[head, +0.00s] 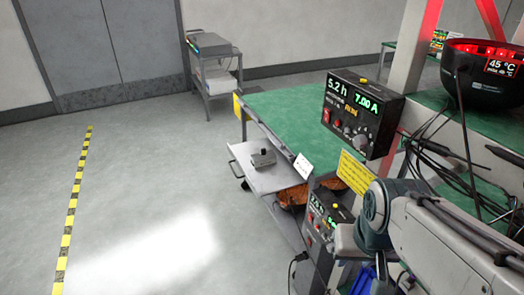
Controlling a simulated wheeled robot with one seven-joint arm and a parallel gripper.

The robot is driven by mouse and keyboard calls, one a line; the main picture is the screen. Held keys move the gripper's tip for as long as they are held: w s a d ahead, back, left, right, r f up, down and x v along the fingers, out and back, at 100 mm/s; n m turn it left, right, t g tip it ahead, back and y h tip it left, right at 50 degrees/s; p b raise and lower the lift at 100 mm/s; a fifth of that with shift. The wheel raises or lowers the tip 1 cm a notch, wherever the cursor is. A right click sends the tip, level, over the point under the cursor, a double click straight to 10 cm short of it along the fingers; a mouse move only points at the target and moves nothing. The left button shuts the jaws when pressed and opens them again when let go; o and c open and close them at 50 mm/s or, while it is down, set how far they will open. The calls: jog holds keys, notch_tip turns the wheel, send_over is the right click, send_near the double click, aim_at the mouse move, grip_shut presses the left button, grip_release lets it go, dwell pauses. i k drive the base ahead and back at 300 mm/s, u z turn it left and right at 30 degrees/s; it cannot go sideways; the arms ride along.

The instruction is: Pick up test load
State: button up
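No thing in view is marked plainly as the test load. A black box (361,113) with lit readings "5.2 h" and "7.00 A", a red switch and a knob stands at the edge of the green-topped bench (282,115). A similar black box (321,226) with a green display sits lower down, partly covered by my arm. A small grey metal block (263,158) lies on a pulled-out grey shelf (250,175) under the bench. My arm comes in from the lower right; my gripper is not visible.
A black bowl-shaped unit (487,78) showing 45 °C stands at the upper right, with cables hanging below. An orange-brown item (293,196) lies under the bench. A grey cart (213,65) stands at the back wall. The floor on the left is clear beside a yellow-black stripe (72,200).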

aim_at(264, 157)
jog(key=z, duration=0.05)
jog(key=k, duration=0.4)
jog(key=u, duration=1.3)
jog(key=i, duration=2.2)
jog(key=z, duration=1.15)
jog(key=i, duration=0.5)
jog(key=z, duration=0.4)
